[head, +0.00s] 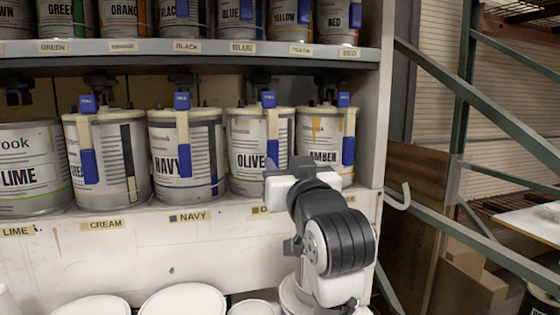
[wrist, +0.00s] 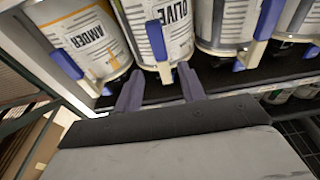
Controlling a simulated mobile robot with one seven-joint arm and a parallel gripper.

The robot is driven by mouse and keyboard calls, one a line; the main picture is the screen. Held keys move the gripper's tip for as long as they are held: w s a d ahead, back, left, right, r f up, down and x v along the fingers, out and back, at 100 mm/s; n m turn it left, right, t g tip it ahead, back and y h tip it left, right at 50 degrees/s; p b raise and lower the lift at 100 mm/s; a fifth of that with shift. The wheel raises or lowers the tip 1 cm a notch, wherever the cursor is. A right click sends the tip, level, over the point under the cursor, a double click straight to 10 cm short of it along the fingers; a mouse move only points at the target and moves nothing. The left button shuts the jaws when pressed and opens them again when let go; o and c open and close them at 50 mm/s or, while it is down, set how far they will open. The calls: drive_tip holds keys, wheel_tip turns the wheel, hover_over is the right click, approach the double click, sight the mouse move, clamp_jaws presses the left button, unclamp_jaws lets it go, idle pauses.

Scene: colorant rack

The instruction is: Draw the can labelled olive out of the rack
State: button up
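The olive can (head: 246,150) stands upright on the lower shelf, between the navy can and the amber can. It has a cream strip, a blue clip on top and a blue tab low on its front, partly behind my gripper. My gripper (head: 272,160) is in front of the can's lower right side. In the wrist view my gripper (wrist: 160,86) is open, its two fingers apart, with the olive can (wrist: 180,40) just beyond. The lower end of the can's cream strip shows near the gap between the fingertips. No contact is visible.
The amber can (head: 321,130) is close on the right and the navy can (head: 168,162) close on the left. An upper shelf (head: 215,62) with more cans runs above. The rack's side post (head: 372,110) is right of the amber can. White lids (head: 183,302) are below.

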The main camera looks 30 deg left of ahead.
sight(274, 146)
drive_tip(key=shift+p+x, duration=0.35)
drive_tip(key=shift+x, duration=4.35)
clamp_jaws()
drive_tip(key=shift+r, duration=0.25)
